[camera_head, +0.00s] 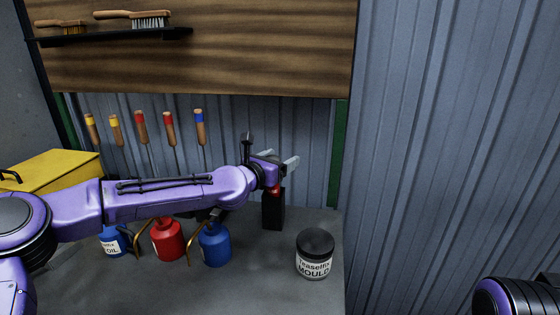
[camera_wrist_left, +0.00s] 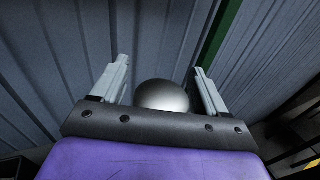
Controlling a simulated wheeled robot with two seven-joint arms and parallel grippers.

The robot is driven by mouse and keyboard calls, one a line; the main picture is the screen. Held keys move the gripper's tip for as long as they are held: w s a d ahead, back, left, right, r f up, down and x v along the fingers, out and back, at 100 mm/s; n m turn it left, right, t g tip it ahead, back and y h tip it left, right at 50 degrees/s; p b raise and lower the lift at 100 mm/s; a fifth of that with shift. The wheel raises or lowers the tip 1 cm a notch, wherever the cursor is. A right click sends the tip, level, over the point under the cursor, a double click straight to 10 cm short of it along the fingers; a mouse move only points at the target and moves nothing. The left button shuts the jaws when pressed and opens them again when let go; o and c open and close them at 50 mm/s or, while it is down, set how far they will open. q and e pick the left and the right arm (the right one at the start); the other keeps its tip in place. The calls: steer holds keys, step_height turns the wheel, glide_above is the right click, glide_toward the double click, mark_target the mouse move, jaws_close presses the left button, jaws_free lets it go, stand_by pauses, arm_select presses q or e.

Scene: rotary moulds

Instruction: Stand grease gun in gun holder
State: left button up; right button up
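A black upright box (camera_head: 274,214), which looks like the gun holder, stands at the back of the bench. A red part (camera_head: 275,190), apparently of the grease gun, shows at its top, below my left gripper (camera_head: 285,163). How deep it sits is hidden. In the left wrist view, a grey rounded end (camera_wrist_left: 163,96), probably the gun's, lies between the fingers of my left gripper (camera_wrist_left: 162,88). The fingers are spread, with gaps on both sides of it. My right gripper is out of view; only part of my right arm shows at the lower right.
A lidded mould jar (camera_head: 314,255) stands near the bench's right edge. Blue (camera_head: 215,245) and red (camera_head: 168,240) oil cans stand below my left arm, with another blue can (camera_head: 113,241) at left. A yellow box (camera_head: 55,170) is further left. Several handled tools hang behind.

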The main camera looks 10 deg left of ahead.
arm_select(q)
steer(key=shift+f, duration=0.15)
steer(key=b+v, duration=0.2)
steer(key=v, duration=0.8)
steer(key=shift+s, duration=0.2)
steer(key=shift+a, duration=0.15)
